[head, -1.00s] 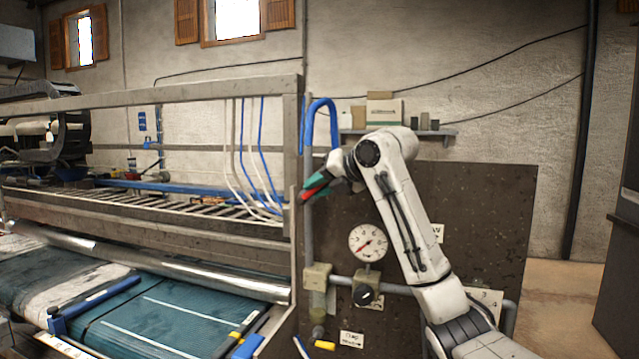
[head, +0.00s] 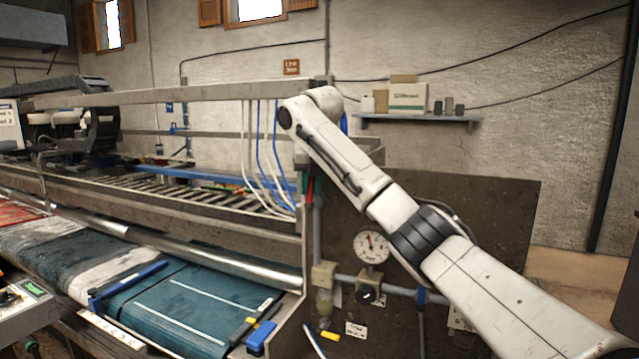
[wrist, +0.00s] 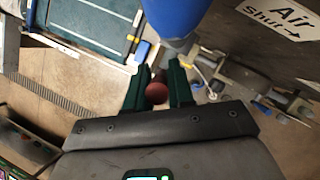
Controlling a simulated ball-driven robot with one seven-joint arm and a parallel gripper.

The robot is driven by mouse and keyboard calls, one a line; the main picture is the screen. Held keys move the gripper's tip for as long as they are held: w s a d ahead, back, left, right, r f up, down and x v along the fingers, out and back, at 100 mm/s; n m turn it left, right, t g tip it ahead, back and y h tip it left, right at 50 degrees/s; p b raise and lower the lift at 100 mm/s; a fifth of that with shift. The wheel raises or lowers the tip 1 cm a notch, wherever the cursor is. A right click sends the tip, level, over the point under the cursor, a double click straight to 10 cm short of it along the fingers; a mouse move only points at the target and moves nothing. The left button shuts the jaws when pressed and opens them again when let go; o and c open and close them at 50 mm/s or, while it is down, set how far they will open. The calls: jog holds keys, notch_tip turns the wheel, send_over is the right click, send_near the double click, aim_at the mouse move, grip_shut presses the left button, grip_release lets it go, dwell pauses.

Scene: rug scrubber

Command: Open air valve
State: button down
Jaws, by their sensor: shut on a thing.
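A red lever end (wrist: 157,92), rounded and dull red, sits between the green fingers of my gripper (wrist: 160,76) in the wrist view. My gripper is shut on it. In the head view a strip of the red lever (head: 309,189) shows beside the grey upright pipe, below my arm's bent end. The gripper there is mostly hidden behind my arm. The valve body is not clearly visible.
The metal frame (head: 200,95) and teal rug (head: 190,310) lie left. A large blue shape (wrist: 175,15) is close above the fingers in the wrist view. A shelf (head: 420,121) holds boxes.

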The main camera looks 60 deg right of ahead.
jog(key=shift+w+g, duration=0.25)
jog(key=shift+g, duration=0.25)
dwell(0.3)
jog(key=c, duration=1.1)
grip_release()
jog(key=shift+w, duration=0.1)
jog(key=b+v, duration=0.2)
jog(key=v, duration=0.8)
jog(key=shift+a+r, duration=0.2)
jog(key=shift+r, duration=0.1)
jog(key=p+v, duration=0.2)
jog(key=v, duration=0.7)
